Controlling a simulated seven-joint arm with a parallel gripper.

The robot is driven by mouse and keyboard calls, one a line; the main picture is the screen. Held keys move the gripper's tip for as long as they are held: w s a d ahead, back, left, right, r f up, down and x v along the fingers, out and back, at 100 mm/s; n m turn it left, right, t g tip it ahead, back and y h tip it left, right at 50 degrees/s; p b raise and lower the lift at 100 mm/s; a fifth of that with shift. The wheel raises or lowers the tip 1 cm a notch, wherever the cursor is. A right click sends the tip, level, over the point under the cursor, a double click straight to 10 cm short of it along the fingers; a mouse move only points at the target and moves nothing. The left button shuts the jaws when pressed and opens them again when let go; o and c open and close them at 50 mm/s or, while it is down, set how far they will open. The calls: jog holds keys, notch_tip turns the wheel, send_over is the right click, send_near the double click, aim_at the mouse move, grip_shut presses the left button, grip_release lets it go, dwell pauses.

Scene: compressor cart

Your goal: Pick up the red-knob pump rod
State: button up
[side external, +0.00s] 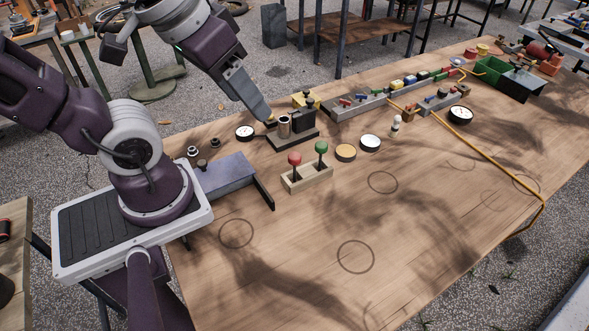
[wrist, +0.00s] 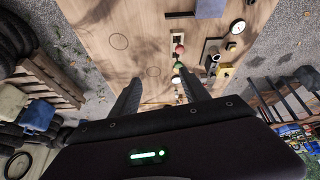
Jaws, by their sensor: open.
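The red-knob pump rod (side external: 295,160) stands upright in a small pale wooden stand (side external: 308,179) on the workbench. A green-knob rod (side external: 321,149) stands in the same stand, to its right. In the wrist view the red knob (wrist: 179,49) shows beyond the fingers, between their lines. My gripper (side external: 268,119) is above the bench, behind and left of the stand in the side view, and apart from both rods. In the wrist view the two fingers of my gripper (wrist: 160,87) are spread, with nothing held between them.
A dark block with metal cylinders (side external: 291,139) stands close behind the rod stand. A dial gauge (side external: 244,133) and a grey-blue box (side external: 225,174) lie to the left. Round tins (side external: 345,153) sit to the right. The bench front (side external: 400,240) is mostly clear.

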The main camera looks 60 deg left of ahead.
jog(key=w+a+f+n+g, duration=0.2)
jog(key=w+a+f+n, duration=0.1)
jog(key=w+f+n, duration=0.3)
jog(key=n+g, duration=0.3)
jog(key=n, duration=0.9)
send_over(295, 155)
notch_tip(295, 155, down, 13)
jog(key=shift+d+r, duration=0.1)
jog(key=shift+r, duration=0.1)
jog(key=shift+n, duration=0.4)
notch_tip(295, 155, down, 8)
jog(key=shift+r, duration=0.1)
grip_shut()
